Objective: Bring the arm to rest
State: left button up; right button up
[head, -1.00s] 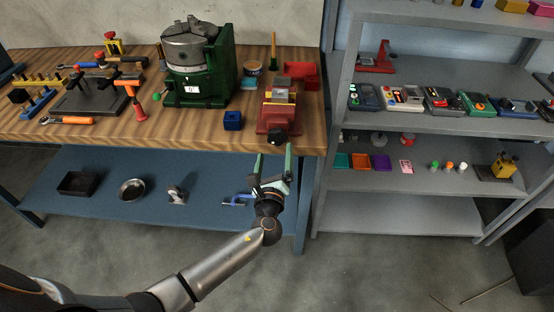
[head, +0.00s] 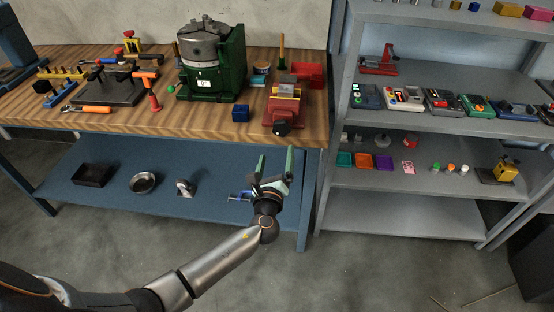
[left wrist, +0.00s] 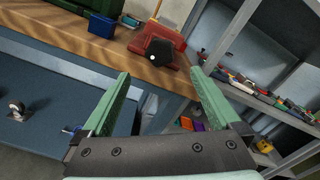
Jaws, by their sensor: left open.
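My left gripper (head: 275,165) is in the head view, in front of the workbench's front edge and below its top. Its two green fingers are spread apart with nothing between them. In the left wrist view the open fingers (left wrist: 160,92) point toward the bench edge and a red vise (left wrist: 165,45) with a dark round knob. In the head view the red vise (head: 283,108) sits on the bench top just beyond the gripper, apart from it. My right gripper is in neither view.
The wooden workbench (head: 200,120) holds a green machine (head: 225,75), a blue block (head: 240,113) and several hand tools. Its blue lower shelf (head: 115,195) carries trays and a blue clamp (head: 240,197). Grey shelving (head: 400,205) stands on the right.

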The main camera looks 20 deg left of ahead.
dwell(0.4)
pick_arm(q)
jog(key=s+d+f+n+g+h, duration=0.25)
jog(key=s+f+n+g, duration=0.35)
jog(key=s+f+n, duration=0.65)
jog(key=s+d+f+n+g+h, duration=0.1)
jog(key=s+f+n+h, duration=0.1)
jog(key=s+n, duration=0.4)
jog(key=s+d+f+n+g+h, duration=0.1)
jog(key=s+d+f+n+h, duration=0.1)
jog(key=s+n, duration=0.4)
jog(key=s, duration=0.5)
jog(key=shift+a+n+h, duration=0.1)
jog(key=shift+n+h, duration=0.15)
